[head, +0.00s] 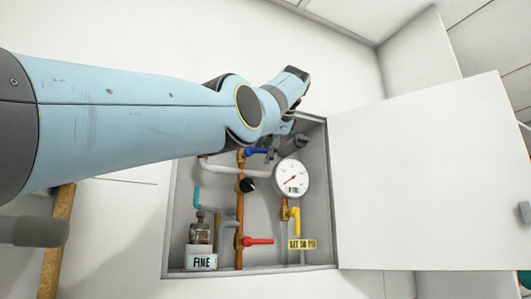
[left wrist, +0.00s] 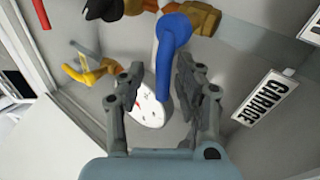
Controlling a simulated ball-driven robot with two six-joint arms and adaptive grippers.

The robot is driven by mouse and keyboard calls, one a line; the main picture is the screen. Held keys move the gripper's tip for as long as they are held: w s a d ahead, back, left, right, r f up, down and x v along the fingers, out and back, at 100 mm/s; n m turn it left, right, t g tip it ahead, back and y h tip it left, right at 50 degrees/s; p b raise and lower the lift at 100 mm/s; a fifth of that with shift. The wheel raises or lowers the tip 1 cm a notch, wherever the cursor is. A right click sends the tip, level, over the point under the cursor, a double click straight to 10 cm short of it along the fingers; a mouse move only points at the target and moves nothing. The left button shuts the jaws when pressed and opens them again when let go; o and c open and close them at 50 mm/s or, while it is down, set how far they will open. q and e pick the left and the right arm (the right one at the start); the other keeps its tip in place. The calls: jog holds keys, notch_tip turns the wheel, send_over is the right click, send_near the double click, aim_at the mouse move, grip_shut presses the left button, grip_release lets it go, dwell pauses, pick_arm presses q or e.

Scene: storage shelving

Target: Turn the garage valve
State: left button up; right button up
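The blue valve handle (left wrist: 172,36) shows in the left wrist view, with its brass valve body at the top. A white label reading GARAGE (left wrist: 264,95) hangs to its right. My left gripper (left wrist: 158,82) is open. The handle's lower end reaches between its two fingers, nearer the right one; I cannot tell whether they touch. In the head view the left gripper (head: 276,140) is at the cabinet's upper part, mostly hidden by my arm, beside the blue handle (head: 257,151). My right gripper is not in view.
The open wall cabinet (head: 172,235) holds copper and grey pipes, a round gauge (head: 291,178), a red handle (head: 258,241), a yellow handle (head: 296,220) and a teal handle (head: 197,198). Its white door (head: 425,175) stands open to the right.

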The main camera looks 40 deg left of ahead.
pick_arm(q)
jog(key=shift+a, duration=0.15)
jog(key=v, duration=1.2)
jog(key=shift+f, duration=0.15)
